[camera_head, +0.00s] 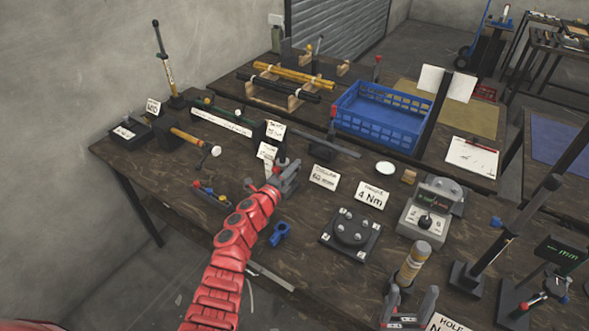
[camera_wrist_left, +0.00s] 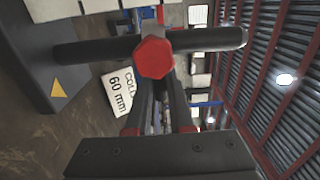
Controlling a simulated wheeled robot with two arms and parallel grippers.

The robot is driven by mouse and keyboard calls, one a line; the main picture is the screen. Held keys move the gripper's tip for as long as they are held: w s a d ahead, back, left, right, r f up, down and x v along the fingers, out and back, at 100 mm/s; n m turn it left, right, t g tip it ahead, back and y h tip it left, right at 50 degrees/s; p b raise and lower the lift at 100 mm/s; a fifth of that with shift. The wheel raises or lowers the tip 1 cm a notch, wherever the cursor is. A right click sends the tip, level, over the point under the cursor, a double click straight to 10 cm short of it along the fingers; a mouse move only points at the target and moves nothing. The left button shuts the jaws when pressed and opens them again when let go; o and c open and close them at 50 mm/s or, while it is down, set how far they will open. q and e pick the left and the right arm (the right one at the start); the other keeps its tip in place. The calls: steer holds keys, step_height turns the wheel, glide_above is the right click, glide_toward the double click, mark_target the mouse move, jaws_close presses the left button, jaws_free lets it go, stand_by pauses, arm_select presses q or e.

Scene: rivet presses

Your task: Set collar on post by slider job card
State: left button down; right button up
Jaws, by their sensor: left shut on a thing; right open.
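My left gripper (camera_head: 287,172) is over the middle of the table, shut on a black T-shaped tool (camera_wrist_left: 205,39) with a red hexagonal end, which shows close up in the left wrist view. A blue collar (camera_head: 280,234) lies on the table below and in front of it. The collar card (camera_head: 323,177) also shows in the left wrist view (camera_wrist_left: 120,91), reading 60 mm. The torque card (camera_head: 372,196) reads 4 Nm. An upright dark post (camera_head: 505,238) stands at right. My right gripper (camera_head: 408,307) is open at the bottom edge, near a wood-topped cylinder (camera_head: 413,262); contact is unclear.
A digital gauge (camera_head: 555,252) with an mm display stands at far right. A round black fixture (camera_head: 350,232) and a grey meter (camera_head: 426,218) sit mid-table. A blue crate (camera_head: 385,115) is behind. Another post (camera_head: 165,65) stands back left.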

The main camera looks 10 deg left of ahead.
arm_select(q)
step_height(320, 180, down, 3)
steer(key=shift+f+b, duration=0.15)
steer(key=shift+b, duration=1.05)
steer(key=shift+r, duration=0.2)
steer(key=c, duration=0.8)
jaws_free()
steer(key=shift+s, duration=0.1)
steer(key=shift+s+a, duration=0.1)
steer(key=shift+s, duration=0.05)
steer(key=v, duration=1.5)
steer(key=shift+s+a, duration=0.2)
steer(key=shift+s, duration=0.1)
steer(key=shift+s+a, duration=0.25)
steer(key=shift+s, duration=0.3)
